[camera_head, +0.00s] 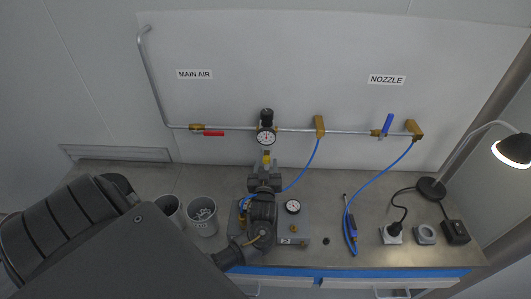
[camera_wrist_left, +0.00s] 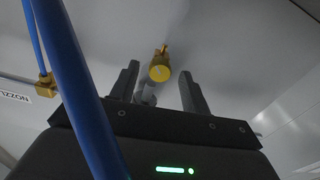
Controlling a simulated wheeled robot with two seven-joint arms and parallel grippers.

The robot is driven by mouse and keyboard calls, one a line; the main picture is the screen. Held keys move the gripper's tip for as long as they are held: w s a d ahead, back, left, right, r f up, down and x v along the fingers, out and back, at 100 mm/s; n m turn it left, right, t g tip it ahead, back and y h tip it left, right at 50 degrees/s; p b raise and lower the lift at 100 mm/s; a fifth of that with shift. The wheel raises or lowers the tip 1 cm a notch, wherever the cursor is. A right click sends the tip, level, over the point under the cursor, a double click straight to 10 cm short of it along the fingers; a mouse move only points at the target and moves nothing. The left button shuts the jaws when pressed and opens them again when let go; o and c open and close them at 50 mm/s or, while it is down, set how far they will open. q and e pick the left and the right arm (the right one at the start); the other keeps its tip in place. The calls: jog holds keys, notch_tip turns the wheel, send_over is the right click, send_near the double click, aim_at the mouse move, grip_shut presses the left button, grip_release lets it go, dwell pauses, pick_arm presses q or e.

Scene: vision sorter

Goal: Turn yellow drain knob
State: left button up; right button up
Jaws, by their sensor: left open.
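The yellow drain knob (camera_head: 266,158) hangs under the black regulator with its round gauge (camera_head: 266,138) on the wall pipe. In the left wrist view the round yellow knob face (camera_wrist_left: 160,73) shows between the two fingertips. My left gripper (camera_head: 265,170) is just below the knob, fingers pointing up toward it. Its fingers (camera_wrist_left: 159,80) are apart with a gap on each side of the knob. I cannot tell whether the knob sits between the fingers in depth or just beyond them. My right gripper is not in view.
A blue hose (camera_wrist_left: 75,90) crosses close before the wrist camera; another hose (camera_head: 302,172) runs beside the gripper. A red-handled valve (camera_head: 207,132) and blue nozzle valve (camera_head: 387,125) sit on the pipe. Cups (camera_head: 202,222), a gauge block (camera_head: 300,228) and a lamp (camera_head: 512,150) stand on the bench.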

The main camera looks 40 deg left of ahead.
pick_arm(q)
jog(key=b+v, duration=0.3)
jog(key=v, duration=0.7)
jog(key=shift+s+d, duration=0.2)
